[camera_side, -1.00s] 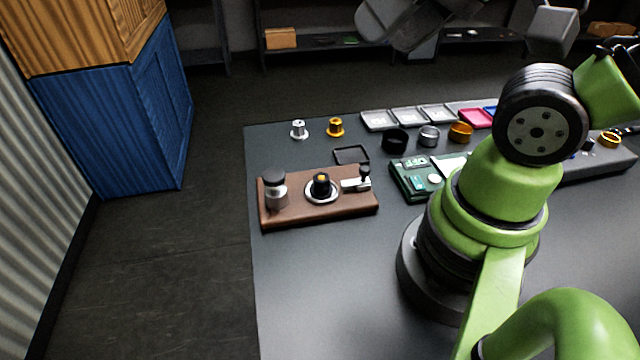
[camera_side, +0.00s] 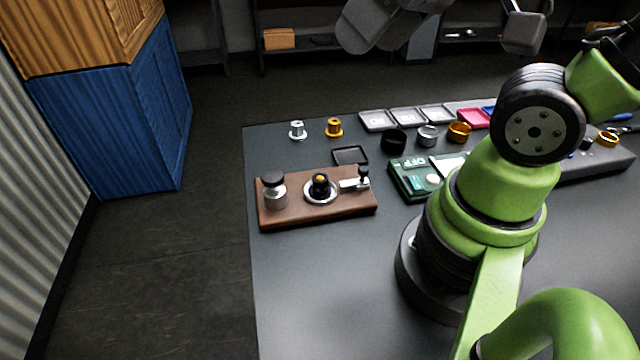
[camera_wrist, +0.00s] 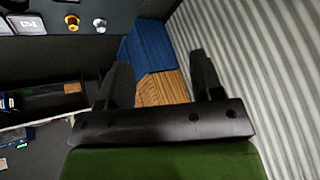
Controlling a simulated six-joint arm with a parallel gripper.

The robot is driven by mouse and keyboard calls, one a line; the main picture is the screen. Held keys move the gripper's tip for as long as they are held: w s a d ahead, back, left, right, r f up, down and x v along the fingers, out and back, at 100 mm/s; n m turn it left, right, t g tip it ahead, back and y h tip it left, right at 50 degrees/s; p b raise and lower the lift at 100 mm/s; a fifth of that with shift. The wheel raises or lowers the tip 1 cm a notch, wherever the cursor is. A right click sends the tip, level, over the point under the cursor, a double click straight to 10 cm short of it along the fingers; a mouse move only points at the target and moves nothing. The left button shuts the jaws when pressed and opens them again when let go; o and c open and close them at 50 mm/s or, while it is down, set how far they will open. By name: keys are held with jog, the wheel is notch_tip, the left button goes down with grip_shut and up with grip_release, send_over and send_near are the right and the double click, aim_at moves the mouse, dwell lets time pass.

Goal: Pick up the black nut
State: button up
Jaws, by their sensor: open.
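The black nut (camera_side: 393,140), a short dark ring, stands on the dark table, left of a silver ring (camera_side: 428,136) and an orange ring (camera_side: 459,132). I cannot make the black nut out in the wrist view. My gripper (camera_wrist: 162,78) is open in the wrist view, its two dark fingers apart with nothing between them. It points away from the table, towards the blue and wooden crates.
A brown wooden base (camera_side: 340,207) with brewer parts and a green board (camera_side: 410,185) lie in front of the rings. Silver (camera_side: 297,131) and gold (camera_side: 334,128) fittings stand to the left. Several trays (camera_side: 407,117) line the back. The table's front left is clear.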

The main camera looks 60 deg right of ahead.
jog(key=w+d+f+n+g+h, duration=0.1)
jog(key=w+d+f+n+g, duration=0.25)
jog(key=w+f+n, duration=0.55)
jog(key=n+g, duration=0.3)
jog(key=n, duration=0.7)
send_near(320, 178)
jog(key=shift+s+d+f+h, duration=0.1)
jog(key=shift+s+h, duration=0.1)
jog(key=shift+h, duration=0.1)
jog(key=shift+f, duration=0.4)
notch_tip(320, 178, down, 4)
jog(key=shift+w+a+f, duration=0.1)
jog(key=shift+a+f, duration=0.05)
jog(key=shift+f, duration=1.2)
jog(key=shift+w+a+f, duration=0.1)
jog(key=shift+a+f, duration=0.05)
jog(key=shift+f, duration=1.25)
jog(key=c, duration=1)
jog(key=shift+r, duration=0.1)
